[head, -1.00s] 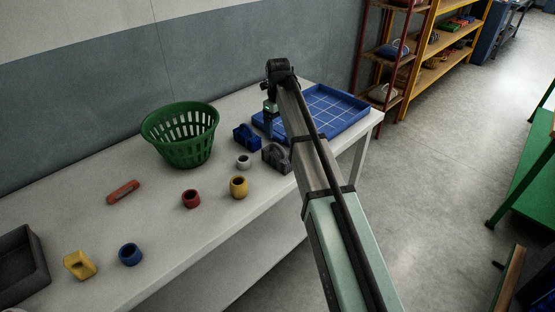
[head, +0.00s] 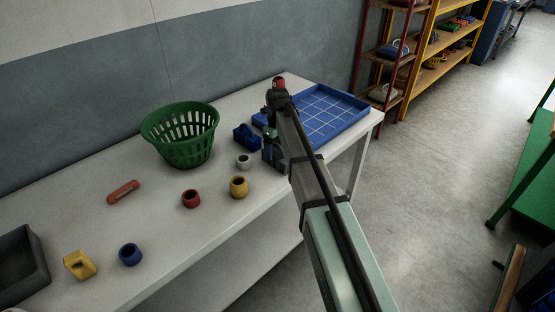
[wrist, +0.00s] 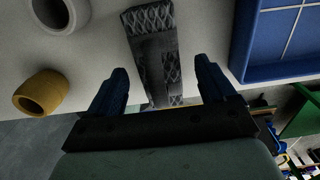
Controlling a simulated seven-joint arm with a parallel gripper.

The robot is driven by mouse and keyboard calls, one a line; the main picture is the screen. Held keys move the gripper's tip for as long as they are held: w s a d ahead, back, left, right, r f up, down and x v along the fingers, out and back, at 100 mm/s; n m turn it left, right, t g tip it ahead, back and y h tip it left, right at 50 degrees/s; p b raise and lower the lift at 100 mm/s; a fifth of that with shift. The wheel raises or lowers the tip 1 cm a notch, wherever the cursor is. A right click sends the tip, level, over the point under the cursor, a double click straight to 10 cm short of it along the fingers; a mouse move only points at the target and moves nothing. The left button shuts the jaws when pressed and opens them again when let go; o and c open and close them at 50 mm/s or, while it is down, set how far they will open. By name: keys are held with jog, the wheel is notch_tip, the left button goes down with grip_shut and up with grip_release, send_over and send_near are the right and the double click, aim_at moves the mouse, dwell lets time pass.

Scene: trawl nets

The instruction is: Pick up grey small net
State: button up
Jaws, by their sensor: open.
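The grey small net (wrist: 150,22) is a dark grey piece with a pale mesh pattern. In the wrist view it lies on the pale table, ahead of and between the fingers. My gripper (wrist: 161,72) is open, with its two dark blue fingers apart on either side of the net's near end. Nothing is held. In the head view my arm covers most or all of the net, and the fingers are hard to make out there.
A white ring (head: 244,161), a yellow ring (head: 238,187) and a blue piece (head: 246,137) are close by on the left. A blue gridded tray (head: 345,127) lies to the right. A green basket (head: 182,152) stands farther left.

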aim_at(278, 154)
jog(key=shift+s+f, duration=0.1)
jog(key=shift+f, duration=1.8)
jog(key=shift+c, duration=0.3)
jog(key=c, duration=1)
